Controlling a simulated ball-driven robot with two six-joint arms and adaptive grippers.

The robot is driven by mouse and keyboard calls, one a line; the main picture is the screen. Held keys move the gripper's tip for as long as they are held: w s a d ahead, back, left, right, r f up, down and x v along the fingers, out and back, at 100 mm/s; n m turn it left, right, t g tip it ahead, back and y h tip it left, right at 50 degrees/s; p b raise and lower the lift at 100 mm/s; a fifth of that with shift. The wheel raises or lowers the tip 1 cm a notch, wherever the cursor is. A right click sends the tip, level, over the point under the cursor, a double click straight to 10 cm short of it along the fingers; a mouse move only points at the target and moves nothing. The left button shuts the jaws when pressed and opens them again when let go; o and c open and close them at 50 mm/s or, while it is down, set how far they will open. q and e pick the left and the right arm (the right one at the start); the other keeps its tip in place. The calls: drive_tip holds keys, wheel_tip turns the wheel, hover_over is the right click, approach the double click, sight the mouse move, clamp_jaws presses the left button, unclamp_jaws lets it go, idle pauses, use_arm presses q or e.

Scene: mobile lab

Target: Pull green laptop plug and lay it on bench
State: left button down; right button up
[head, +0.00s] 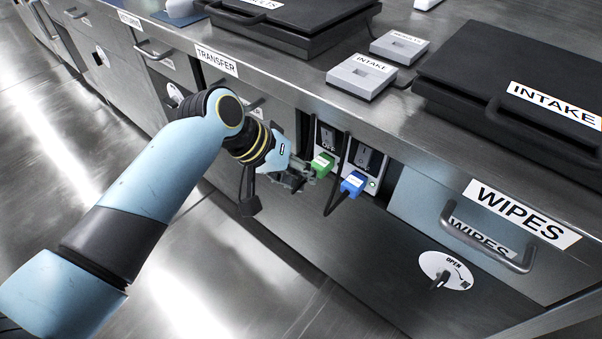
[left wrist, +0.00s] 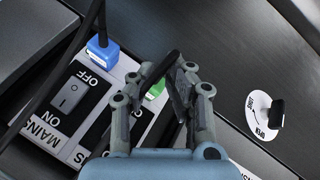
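The green plug (head: 322,164) sits in a socket panel on the front of the bench (head: 290,85), below its top edge. My left gripper (head: 299,174) is right at the plug's outer end. In the left wrist view my left gripper (left wrist: 166,76) has its fingers apart, with the green plug (left wrist: 155,91) partly hidden beyond and between them. A dark cable runs close to the fingertips. I cannot tell whether the fingers touch the plug. The right gripper is out of view.
A blue plug (head: 353,183) with a black cable sits just right of the green one, close to the gripper. Black laptops (head: 545,90) and grey boxes (head: 361,77) stand on the bench top. A WIPES drawer handle (head: 487,243) juts out at right.

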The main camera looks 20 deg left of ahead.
use_arm(q)
drive_tip(key=shift+s+a, duration=0.2)
drive_tip(key=shift+s, duration=0.2)
idle(0.3)
drive_tip(key=s+p, duration=0.1)
drive_tip(key=s+a+p, duration=0.1)
drive_tip(key=s+p, duration=0.1)
idle(0.6)
idle(0.4)
drive_tip(key=shift+a, duration=0.1)
